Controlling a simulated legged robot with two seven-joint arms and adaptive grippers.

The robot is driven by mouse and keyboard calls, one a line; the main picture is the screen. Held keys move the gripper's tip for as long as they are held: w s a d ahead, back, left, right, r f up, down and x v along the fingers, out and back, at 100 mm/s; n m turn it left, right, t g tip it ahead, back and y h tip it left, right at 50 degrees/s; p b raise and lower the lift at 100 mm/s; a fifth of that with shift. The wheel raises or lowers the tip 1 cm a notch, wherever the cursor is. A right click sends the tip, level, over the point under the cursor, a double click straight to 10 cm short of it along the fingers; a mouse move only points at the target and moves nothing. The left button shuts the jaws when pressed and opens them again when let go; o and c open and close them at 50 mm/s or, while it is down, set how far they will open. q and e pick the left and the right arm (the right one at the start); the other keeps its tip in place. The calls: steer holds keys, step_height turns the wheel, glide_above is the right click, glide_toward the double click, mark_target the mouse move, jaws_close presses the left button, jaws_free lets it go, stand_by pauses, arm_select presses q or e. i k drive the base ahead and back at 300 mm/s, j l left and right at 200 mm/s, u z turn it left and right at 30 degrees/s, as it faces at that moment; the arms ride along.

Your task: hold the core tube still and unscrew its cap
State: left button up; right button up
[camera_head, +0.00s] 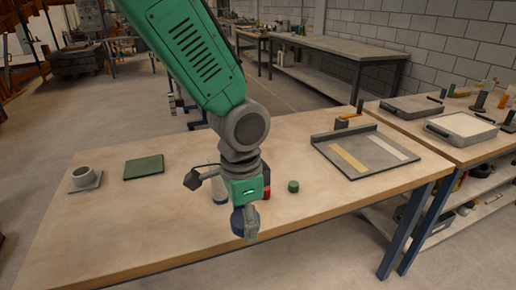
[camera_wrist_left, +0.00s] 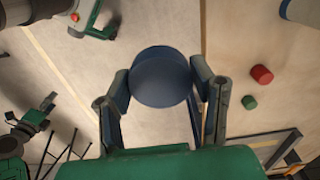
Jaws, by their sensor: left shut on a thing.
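My left gripper (camera_head: 250,229) is shut on a blue round piece (camera_head: 238,222) at the table's front edge. In the left wrist view that piece (camera_wrist_left: 160,77) is a smooth blue disc between the two fingers of my left gripper (camera_wrist_left: 160,84). It looks like the core tube's cap or an end of the tube; I cannot tell which, and anything below it is hidden. In the left wrist view my right gripper (camera_wrist_left: 46,103) seems to be at the lower left, small and apart from the blue piece. Its fingers are too small to read.
A pale cylinder (camera_head: 219,188) stands behind my left gripper. A red cylinder (camera_wrist_left: 262,74) and a green cylinder (camera_head: 293,186) are to its right. The table's front left is clear.

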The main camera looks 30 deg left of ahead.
mark_target(220, 197)
steer(key=i+j, duration=0.95)
steer(key=i, duration=0.25)
